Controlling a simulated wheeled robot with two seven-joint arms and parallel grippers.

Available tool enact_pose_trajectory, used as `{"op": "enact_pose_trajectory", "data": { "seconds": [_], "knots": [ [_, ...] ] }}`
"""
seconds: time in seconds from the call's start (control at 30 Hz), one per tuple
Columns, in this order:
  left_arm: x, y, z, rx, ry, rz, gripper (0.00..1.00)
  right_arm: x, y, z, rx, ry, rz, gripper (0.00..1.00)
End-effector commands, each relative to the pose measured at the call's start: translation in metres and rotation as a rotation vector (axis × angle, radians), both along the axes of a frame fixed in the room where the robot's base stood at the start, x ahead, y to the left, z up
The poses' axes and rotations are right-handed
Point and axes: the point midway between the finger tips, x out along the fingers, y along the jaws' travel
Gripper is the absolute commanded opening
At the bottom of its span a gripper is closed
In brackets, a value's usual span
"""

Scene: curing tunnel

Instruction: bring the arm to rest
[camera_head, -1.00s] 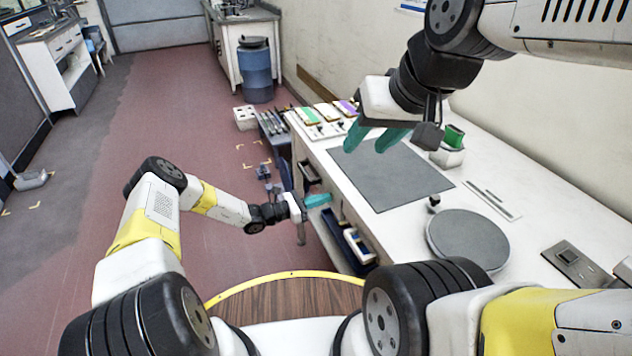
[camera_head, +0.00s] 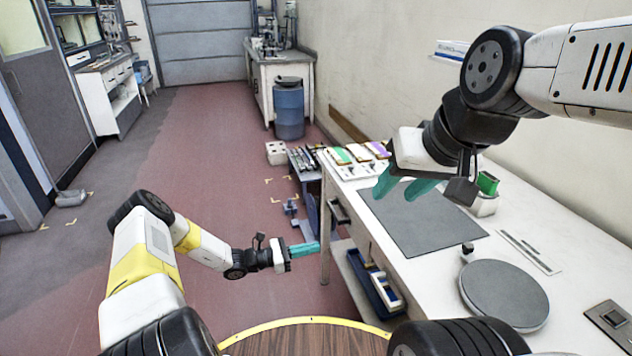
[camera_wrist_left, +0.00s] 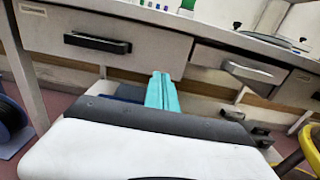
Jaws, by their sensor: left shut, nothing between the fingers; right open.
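My left gripper (camera_head: 305,249) is low, beside the left side of the white workbench, its teal fingers shut with nothing between them. In the left wrist view its closed fingers (camera_wrist_left: 162,92) point toward the bench front below a drawer with a black handle (camera_wrist_left: 97,43). My right gripper (camera_head: 405,188) hangs over the bench above the dark grey mat (camera_head: 430,226), its teal fingers apart and empty.
The white bench (camera_head: 440,275) carries a round grey disc (camera_head: 504,294), a green block in a white holder (camera_head: 487,184) and coloured pieces at the back. A blue bin (camera_head: 374,284) sits beneath. A blue barrel (camera_head: 289,110) stands behind. Red floor at left is clear.

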Motion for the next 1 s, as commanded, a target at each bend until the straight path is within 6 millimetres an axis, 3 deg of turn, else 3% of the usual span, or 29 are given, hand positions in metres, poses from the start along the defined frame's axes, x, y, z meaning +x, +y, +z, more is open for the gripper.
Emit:
{"op": "enact_pose_trajectory", "data": {
  "seconds": [0.17,0.47,0.77,1.0],
  "knots": [
    [-0.002,0.001,0.029,0.081,-0.077,-0.081,0.0,0.0,0.0,0.0,0.0,0.0,0.0,0.42],
    [-0.034,0.011,0.132,0.41,-0.372,-0.382,0.0,0.0,0.0,0.0,0.0,0.0,0.0,0.42],
    [-0.083,0.034,0.23,0.745,-0.671,-0.635,0.0,0.0,0.0,0.0,0.0,0.0,0.0,0.42],
    [-0.132,0.059,0.303,1.006,-0.904,-0.785,0.0,0.0,0.0,0.0,0.0,0.0,0.0,0.42]
  ]
}}
